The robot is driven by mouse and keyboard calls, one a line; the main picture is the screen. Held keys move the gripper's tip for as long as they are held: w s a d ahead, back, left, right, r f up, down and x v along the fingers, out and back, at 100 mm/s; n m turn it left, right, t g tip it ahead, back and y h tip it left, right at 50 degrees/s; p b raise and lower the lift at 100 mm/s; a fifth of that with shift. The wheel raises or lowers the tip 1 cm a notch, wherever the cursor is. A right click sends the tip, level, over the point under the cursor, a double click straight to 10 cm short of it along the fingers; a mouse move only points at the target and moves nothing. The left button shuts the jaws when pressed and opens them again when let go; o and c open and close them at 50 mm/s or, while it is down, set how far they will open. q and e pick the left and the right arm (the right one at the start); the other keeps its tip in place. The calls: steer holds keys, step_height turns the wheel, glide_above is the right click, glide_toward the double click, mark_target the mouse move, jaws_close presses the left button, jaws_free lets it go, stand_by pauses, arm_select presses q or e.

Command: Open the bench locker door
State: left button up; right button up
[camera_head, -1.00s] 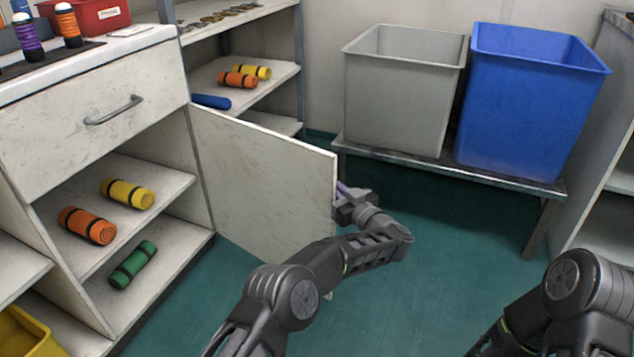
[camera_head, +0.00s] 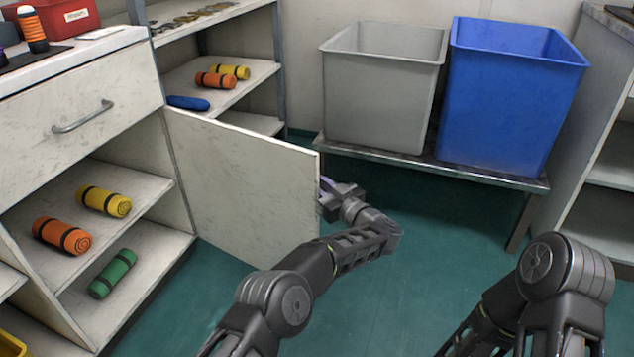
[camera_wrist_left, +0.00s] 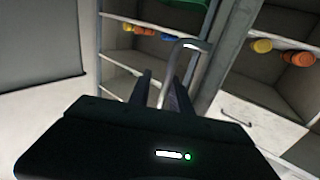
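The bench locker door (camera_head: 240,185) stands swung well out from the locker, its inner face toward me in the head view. My left gripper (camera_head: 328,192) is at the door's free edge, mostly on its far side. In the left wrist view the door shows narrow, nearly edge-on, with a looped metal handle (camera_wrist_left: 205,45) on it. The fingers of my left gripper (camera_wrist_left: 162,85) stand apart there, with the handle's bar between them and a gap at the left finger. My right arm is at the lower right of the head view; its gripper is out of view.
The open locker holds a yellow roll (camera_head: 104,201), an orange roll (camera_head: 61,236) and a green roll (camera_head: 112,273). Behind the door, a grey bin (camera_head: 380,100) and a blue bin (camera_head: 510,100) stand on a low bench (camera_head: 440,172). Green floor is clear around my arms.

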arm_select(q)
steer(key=w, duration=0.1)
steer(key=w+r+m+t+h, duration=0.1)
steer(key=w+h, duration=0.1)
steer(key=shift+w+d+r+m+t, duration=0.15)
steer(key=shift+w+d+m+t, duration=0.15)
steer(key=shift+w+d+m, duration=0.1)
steer(key=shift+s+d+p, duration=0.15)
steer(key=shift+s+p, duration=0.15)
steer(key=shift+s, duration=0.1)
steer(key=shift+o, duration=0.3)
steer(key=s+d+n+g+y+p, duration=0.1)
steer(key=s+d+p, duration=0.1)
steer(key=s, duration=0.3)
steer(key=shift+s+f+p, duration=0.3)
steer(key=shift+f+p, duration=0.05)
steer(key=shift+p, duration=0.25)
steer(key=v, duration=0.3)
steer(key=shift+s+d+f+p, duration=0.2)
steer(key=shift+d+f+p, duration=0.1)
steer(key=shift+d, duration=0.1)
steer(key=shift+c, duration=0.3)
steer(key=shift+s+n+y, duration=0.3)
steer(key=shift+n, duration=0.1)
steer(key=shift+a+g, duration=0.25)
steer(key=shift+g, duration=0.05)
